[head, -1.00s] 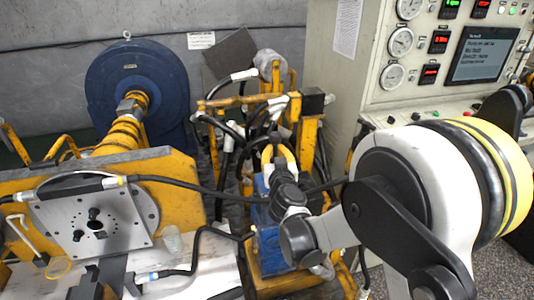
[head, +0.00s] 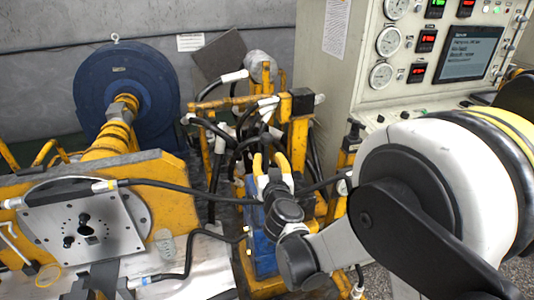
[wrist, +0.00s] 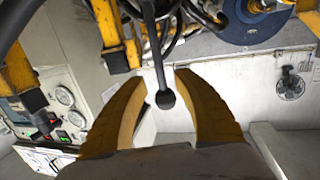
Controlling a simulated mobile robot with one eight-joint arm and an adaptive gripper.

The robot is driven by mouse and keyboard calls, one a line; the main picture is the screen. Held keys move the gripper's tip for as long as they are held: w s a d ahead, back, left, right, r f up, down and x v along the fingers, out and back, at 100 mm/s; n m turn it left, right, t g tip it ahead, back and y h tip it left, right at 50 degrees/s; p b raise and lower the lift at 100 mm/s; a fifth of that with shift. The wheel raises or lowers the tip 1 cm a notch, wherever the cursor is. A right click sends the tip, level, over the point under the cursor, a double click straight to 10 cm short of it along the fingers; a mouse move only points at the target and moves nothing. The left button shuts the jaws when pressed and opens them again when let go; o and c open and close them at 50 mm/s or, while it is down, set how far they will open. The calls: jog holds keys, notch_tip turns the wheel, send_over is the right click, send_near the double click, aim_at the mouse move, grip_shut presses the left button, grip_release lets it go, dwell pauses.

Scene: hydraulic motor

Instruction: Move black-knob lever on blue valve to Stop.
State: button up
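The black-knob lever shows in the wrist view as a dark rod ending in a round black knob (wrist: 165,99). The knob lies between the two yellow fingers of my gripper (wrist: 163,74), with a visible gap on each side. The fingers are apart and do not appear to touch it. In the head view my gripper (head: 271,160) points away from me, above the blue valve block (head: 264,248). My wrist and fingers hide the lever and much of the valve there. I cannot read any Stop marking.
Black hoses (head: 180,192) and a yellow frame (head: 300,145) crowd around the valve. A grey control cabinet (head: 330,85) with gauges stands behind at the right. A blue round motor housing (head: 125,85) and a yellow mount with a metal plate (head: 85,232) are at the left.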

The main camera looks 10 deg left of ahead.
jog(key=v, duration=0.7)
jog(key=shift+d+r, duration=0.1)
jog(key=d+r+m+g+h, duration=0.1)
jog(key=d+r+h, duration=0.1)
jog(key=d, duration=0.5)
jog(key=d+r+m+h, duration=0.2)
jog(key=d+h, duration=0.1)
jog(key=d, duration=0.5)
jog(key=s+d+m+g+h, duration=0.15)
jog(key=s+d+g, duration=0.4)
jog(key=d, duration=0.75)
jog(key=s+d+f+g, duration=0.1)
jog(key=s+d, duration=0.1)
jog(key=s, duration=0.6)
jog(key=s+d+f+g, duration=0.1)
jog(key=s+d+f, duration=0.1)
jog(key=s, duration=0.6)
jog(key=shift+s+f+y, duration=0.3)
jog(key=shift+s+y, duration=0.05)
jog(key=shift+s, duration=0.05)
